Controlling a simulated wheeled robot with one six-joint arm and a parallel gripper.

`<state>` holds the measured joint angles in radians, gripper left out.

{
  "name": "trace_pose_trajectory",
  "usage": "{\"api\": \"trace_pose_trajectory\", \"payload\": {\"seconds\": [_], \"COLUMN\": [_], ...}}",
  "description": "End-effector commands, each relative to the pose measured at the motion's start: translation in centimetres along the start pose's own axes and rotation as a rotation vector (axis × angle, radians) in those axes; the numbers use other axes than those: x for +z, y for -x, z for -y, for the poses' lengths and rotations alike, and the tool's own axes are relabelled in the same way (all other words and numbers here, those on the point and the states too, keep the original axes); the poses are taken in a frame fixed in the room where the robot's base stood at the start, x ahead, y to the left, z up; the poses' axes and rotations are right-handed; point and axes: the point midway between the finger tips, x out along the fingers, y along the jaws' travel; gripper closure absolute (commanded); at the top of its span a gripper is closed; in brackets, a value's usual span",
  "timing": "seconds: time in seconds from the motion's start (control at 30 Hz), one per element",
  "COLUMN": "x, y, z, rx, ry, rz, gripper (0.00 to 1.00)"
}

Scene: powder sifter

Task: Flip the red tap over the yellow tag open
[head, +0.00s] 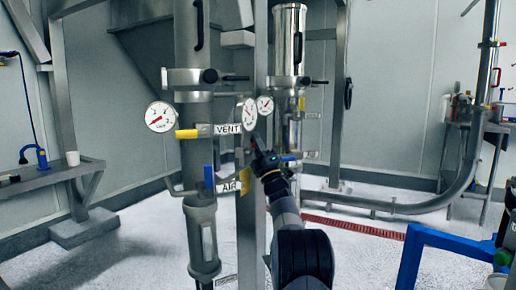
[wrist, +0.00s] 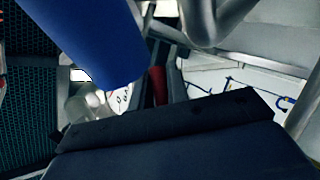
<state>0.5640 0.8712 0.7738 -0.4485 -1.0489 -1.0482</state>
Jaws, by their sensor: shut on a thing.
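My gripper (head: 259,150) is raised beside the steel column in the middle of the head view, just right of the AIR and VENT labels. In the wrist view a narrow strip of the red tap (wrist: 157,85) shows between the dark jaws, and my gripper is shut on it. The rest of the tap is hidden by the jaws and my wrist. A yellow tag (head: 246,180) hangs below and left of my gripper, next to the AIR label. The tap's exact angle cannot be told.
A blue lever (head: 208,178) stands left of the AIR label; a large blue part (wrist: 85,38) is close in the wrist view. Pressure gauges (head: 160,117) sit around the pipes. A steel cylinder (head: 290,40) stands behind. A blue frame (head: 440,240) is at lower right.

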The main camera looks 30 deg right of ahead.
Motion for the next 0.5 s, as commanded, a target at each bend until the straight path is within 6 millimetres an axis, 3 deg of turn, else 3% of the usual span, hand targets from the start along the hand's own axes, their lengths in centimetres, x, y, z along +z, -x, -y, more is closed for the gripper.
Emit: {"api": "trace_pose_trajectory", "payload": {"seconds": [0.43, 0.47, 0.5], "x": [0.00, 0.00, 0.00], "y": [-0.10, -0.11, -0.11], "z": [-0.05, -0.06, -0.06], "rx": [0.004, 0.004, 0.004], "ry": [0.004, 0.004, 0.004], "rz": [-0.003, -0.003, -0.003], "gripper": [1.00, 0.82, 0.78]}}
